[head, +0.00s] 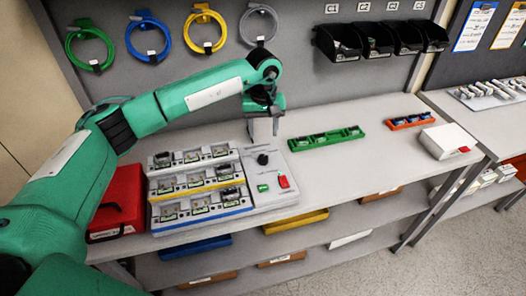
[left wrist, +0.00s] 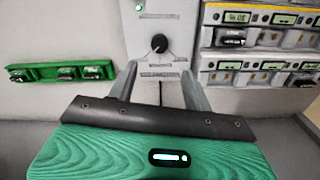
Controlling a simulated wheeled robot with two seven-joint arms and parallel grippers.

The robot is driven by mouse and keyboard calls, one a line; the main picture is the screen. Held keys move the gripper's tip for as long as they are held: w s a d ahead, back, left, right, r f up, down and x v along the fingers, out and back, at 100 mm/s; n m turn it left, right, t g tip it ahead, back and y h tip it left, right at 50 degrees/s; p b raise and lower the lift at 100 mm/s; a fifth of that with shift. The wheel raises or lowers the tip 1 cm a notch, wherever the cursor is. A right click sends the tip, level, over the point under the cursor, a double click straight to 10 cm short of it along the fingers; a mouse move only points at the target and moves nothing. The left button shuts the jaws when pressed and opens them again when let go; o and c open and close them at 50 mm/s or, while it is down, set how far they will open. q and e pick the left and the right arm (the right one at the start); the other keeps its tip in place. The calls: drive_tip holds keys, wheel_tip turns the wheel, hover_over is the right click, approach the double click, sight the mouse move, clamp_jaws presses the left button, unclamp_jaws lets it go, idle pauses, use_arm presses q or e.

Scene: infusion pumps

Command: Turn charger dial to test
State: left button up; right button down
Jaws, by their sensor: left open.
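The charger dial (head: 263,159) is a round black knob on the light grey charger panel (head: 268,203), right of the racked pumps. In the left wrist view the dial (left wrist: 159,43) shows with thin marks around it, too small to read. My left gripper (head: 263,127) points down behind the dial in the head view, above the table. In the left wrist view its two grey fingers (left wrist: 159,76) are apart with nothing between them, and the dial lies beyond the tips, roughly centred. Contact with the panel cannot be told. My right gripper is in neither view.
Stepped racks of pumps (head: 198,192) stand left of the panel, beside a red case (head: 118,203). A red switch (head: 283,182) and green display (head: 263,188) sit on the panel. A green tray (head: 326,138) lies right.

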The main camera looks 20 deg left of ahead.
sight(263, 157)
use_arm(q)
wheel_tip(263, 157, down, 10)
drive_tip(key=p, duration=0.3)
drive_tip(key=shift+r, duration=0.25)
drive_tip(key=shift+f, duration=0.65)
drive_tip(key=c, duration=0.9)
drive_tip(key=shift+c, duration=0.3)
